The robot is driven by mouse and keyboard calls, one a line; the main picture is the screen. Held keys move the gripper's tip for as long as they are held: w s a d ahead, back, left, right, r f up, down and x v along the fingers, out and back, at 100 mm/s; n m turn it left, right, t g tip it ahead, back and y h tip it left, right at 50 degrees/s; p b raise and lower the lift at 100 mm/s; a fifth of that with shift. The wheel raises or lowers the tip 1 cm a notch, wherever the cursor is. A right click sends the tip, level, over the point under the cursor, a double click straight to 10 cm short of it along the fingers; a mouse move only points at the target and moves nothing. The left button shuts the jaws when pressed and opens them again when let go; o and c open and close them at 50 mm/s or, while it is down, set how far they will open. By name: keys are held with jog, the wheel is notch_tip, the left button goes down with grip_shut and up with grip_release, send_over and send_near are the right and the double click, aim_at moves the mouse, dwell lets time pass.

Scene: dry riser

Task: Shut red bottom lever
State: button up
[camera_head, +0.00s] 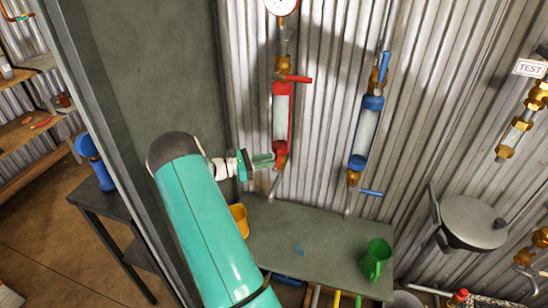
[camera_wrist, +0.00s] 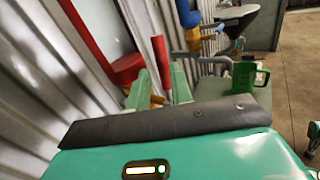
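The red riser unit (camera_head: 281,105) is mounted on the corrugated wall, with its red top lever (camera_head: 298,79) pointing right. My gripper (camera_head: 268,160) is at the unit's lower end, by the brass fitting, and hides part of it. In the wrist view the two green fingers of my gripper (camera_wrist: 158,88) are spread apart. The red bottom lever (camera_wrist: 160,52) shows between and beyond the fingertips, with brass below it. I cannot tell whether a finger touches it. The red unit's body (camera_wrist: 90,38) is to the left.
The blue riser unit (camera_head: 366,132) is to the right, its blue top lever (camera_head: 384,66) upright and its bottom lever (camera_head: 372,193) pointing right. Below is a grey-green table (camera_head: 330,240) with a green mug (camera_head: 376,258) and an orange mug (camera_head: 239,218). A green-grey panel (camera_head: 150,75) stands left.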

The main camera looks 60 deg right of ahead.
aim_at(278, 159)
jog(key=x, duration=0.4)
jog(key=shift+s+a+r, duration=0.2)
jog(key=shift+s+a, duration=0.05)
jog(key=shift+a, duration=0.1)
jog(key=shift+d+f, duration=0.1)
jog(key=shift+d, duration=0.2)
jog(key=shift+s+d, duration=0.1)
jog(key=shift+s, duration=0.15)
jog(key=shift+w, duration=0.25)
jog(key=shift+c, duration=0.2)
grip_shut()
jog(key=shift+s, duration=0.1)
